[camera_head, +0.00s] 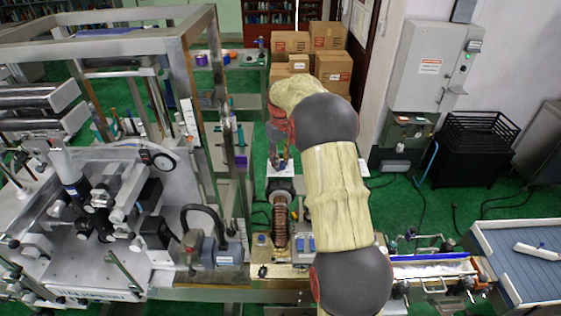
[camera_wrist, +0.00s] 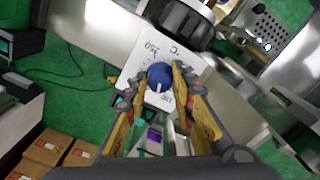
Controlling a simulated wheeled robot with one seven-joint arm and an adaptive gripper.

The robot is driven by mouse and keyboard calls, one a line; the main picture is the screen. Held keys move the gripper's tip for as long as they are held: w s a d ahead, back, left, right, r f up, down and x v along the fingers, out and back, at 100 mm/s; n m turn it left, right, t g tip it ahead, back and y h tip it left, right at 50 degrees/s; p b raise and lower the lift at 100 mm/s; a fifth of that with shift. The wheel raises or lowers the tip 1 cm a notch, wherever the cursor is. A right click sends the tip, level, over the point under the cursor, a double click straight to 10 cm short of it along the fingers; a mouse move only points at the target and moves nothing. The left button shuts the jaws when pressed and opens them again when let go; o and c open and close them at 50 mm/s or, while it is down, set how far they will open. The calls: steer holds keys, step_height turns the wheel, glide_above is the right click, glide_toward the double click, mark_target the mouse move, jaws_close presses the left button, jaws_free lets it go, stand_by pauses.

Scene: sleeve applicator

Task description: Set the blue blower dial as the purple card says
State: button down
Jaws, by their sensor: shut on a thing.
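In the wrist view the blue dial (camera_wrist: 160,73) sits on a white plate with dark handwritten-looking marks (camera_wrist: 133,59). A pale pointer line shows on the dial's lower side, toward marks at the plate's bottom edge; the marks are too small and tilted to read surely. My gripper (camera_wrist: 161,78) has its yellow-and-grey fingers on both sides of the dial, shut on it. In the head view my arm hides the dial and most of my gripper (camera_head: 281,150). A small purple patch (camera_wrist: 154,134) shows below the plate in the wrist view; I cannot tell whether it is the card.
A dark round housing (camera_wrist: 180,18) stands just beyond the plate. Cardboard boxes (camera_head: 290,42) are stacked behind on the green floor. A metal-framed machine (camera_head: 110,190) fills the left. A grey wall cabinet (camera_head: 430,65) stands at the right. Open floor lies right of my arm.

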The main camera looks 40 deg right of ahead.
steer(key=shift+n, duration=0.5)
steer(key=c, duration=1.5)
jaws_free()
step_height(320, 180, up, 12)
